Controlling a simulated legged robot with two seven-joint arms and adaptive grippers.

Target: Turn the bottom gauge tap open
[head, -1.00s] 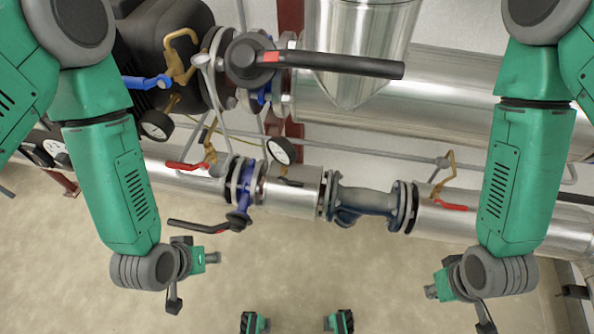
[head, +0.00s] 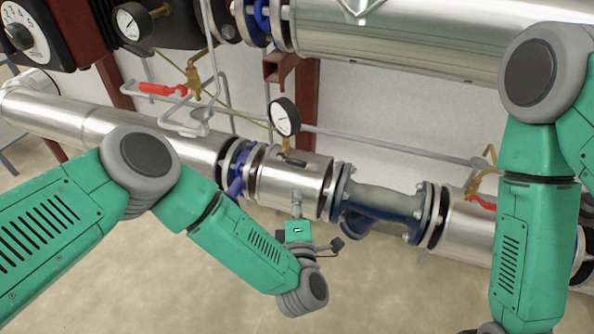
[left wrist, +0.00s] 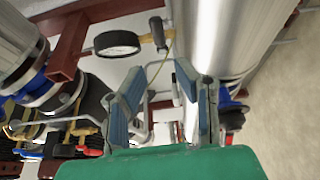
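The bottom gauge (head: 285,116) has a white dial and black rim and stands above the lower silver pipe. Its brass tap (head: 285,146) sits under the dial, with a dark handle (head: 291,160) close to the pipe. In the left wrist view the gauge (left wrist: 117,43) is up and left of my fingers, with the tap handle (left wrist: 158,33) to its right. My left gripper (head: 296,203) is in front of the pipe, below the tap and apart from it. In the wrist view its fingers (left wrist: 160,78) are spread and empty. My right gripper is out of view.
The lower pipe (head: 180,145) crosses the view, with a blue flanged valve (head: 238,168) left of the gauge and a flanged fitting (head: 385,200) to the right. A red-handled tap (head: 160,89) and another gauge (head: 132,22) are up left. Open floor lies below.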

